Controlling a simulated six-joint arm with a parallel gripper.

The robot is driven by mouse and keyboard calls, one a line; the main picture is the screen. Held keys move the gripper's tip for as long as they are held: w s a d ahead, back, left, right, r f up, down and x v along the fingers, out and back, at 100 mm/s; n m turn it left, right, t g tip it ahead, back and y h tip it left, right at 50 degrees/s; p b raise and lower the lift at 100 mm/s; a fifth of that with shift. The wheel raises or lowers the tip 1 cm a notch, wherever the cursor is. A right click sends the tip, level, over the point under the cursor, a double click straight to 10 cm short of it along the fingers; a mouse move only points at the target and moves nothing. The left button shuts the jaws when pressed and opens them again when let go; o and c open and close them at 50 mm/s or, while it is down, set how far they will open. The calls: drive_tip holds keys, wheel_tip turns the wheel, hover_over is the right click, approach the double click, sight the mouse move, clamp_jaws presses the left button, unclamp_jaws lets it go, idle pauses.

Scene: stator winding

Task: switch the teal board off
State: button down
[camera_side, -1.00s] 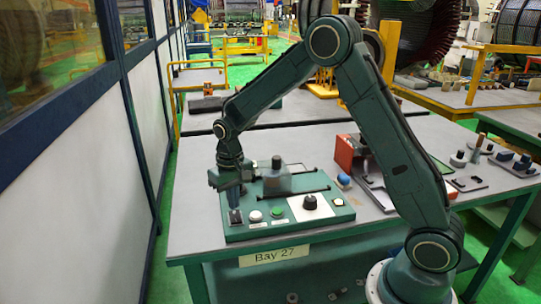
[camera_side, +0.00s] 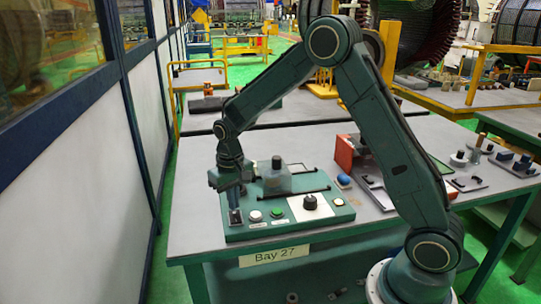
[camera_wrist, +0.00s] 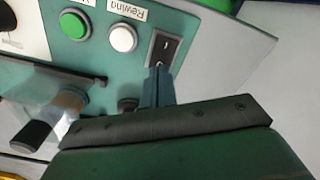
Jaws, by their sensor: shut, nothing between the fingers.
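The teal board (camera_side: 275,231) lies on the grey bench in the side view, and its panel also shows in the wrist view (camera_wrist: 90,52). A black rocker switch (camera_wrist: 165,48) in a grey frame sits near the board's corner, beside a white button (camera_wrist: 123,37) and a green button (camera_wrist: 74,23). My gripper (camera_wrist: 158,72) is shut and empty, its fingertips at the edge of the switch; I cannot tell whether they touch it. In the side view my gripper (camera_side: 234,212) points down over the board's left end.
A black knob (camera_side: 310,202) on a white plate and a clear-covered block (camera_side: 277,180) stand on the board. An orange-red block (camera_side: 345,152) and a blue-capped part (camera_side: 344,181) are to the right. The bench is bare left of the board.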

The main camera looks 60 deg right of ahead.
sight(235, 213)
drive_tip(key=shift+f, duration=0.85)
idle(0.7)
drive_tip(key=shift+r, duration=3.55)
drive_tip(key=s+a+r+n+t, duration=0.1)
drive_tip(key=s+a+r+t, duration=0.15)
drive_tip(key=s+r, duration=0.95)
drive_tip(key=s+r+n+t, duration=0.2)
drive_tip(key=s+t, duration=0.1)
drive_tip(key=s, duration=1.3)
